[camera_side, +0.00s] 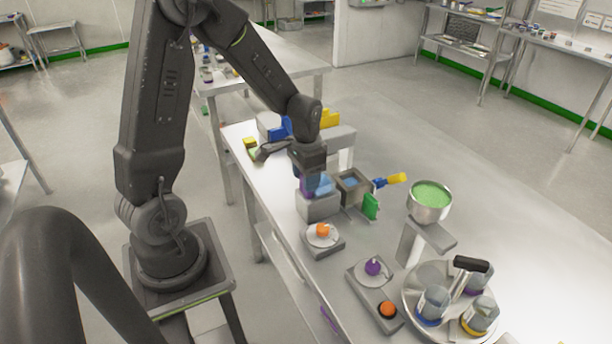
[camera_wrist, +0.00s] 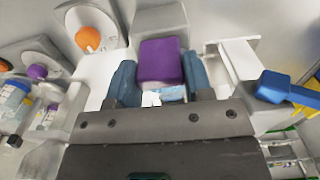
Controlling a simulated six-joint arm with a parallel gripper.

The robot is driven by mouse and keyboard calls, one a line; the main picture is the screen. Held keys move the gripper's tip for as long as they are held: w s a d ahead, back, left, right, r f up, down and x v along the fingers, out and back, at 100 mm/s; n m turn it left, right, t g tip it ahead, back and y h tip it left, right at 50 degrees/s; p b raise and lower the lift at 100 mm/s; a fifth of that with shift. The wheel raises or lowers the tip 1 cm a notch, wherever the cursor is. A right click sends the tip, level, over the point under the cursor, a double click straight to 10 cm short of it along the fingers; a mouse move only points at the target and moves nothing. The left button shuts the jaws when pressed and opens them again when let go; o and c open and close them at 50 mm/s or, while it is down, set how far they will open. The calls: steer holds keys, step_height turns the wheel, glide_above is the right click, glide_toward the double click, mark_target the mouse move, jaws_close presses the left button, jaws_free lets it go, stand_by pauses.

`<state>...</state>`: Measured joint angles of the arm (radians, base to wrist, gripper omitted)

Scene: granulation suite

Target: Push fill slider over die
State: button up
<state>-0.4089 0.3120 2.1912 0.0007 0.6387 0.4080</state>
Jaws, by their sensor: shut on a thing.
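My gripper (camera_side: 318,184), with bluish fingers, is shut on a purple block (camera_wrist: 160,63). In the wrist view the block sits between the fingers (camera_wrist: 159,82); in the side view it is mostly hidden. A grey block (camera_side: 317,206) stands just below the fingers and also shows beyond the purple block in the wrist view (camera_wrist: 158,18). An open grey box (camera_side: 352,186) with something blue inside stands right of the gripper. A blue-and-yellow handle (camera_side: 390,181) sticks out beside it. Which part is the fill slider and which the die, I cannot tell for sure.
A green plate (camera_side: 371,206) stands by the box. A base with an orange knob (camera_side: 323,231) is in front, then one with purple and orange knobs (camera_side: 372,267). A bowl of green powder (camera_side: 430,196) and a round tray of jars (camera_side: 411,303) stand to the right.

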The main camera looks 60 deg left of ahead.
steer(key=c, duration=0.3)
glide_above(340, 183)
steer(key=shift+w+a, duration=0.1)
stand_by(0.3)
steer(key=o, duration=1.3)
steer(key=shift+c, duration=0.2)
steer(key=shift+r, duration=0.1)
step_height(340, 183, up, 14)
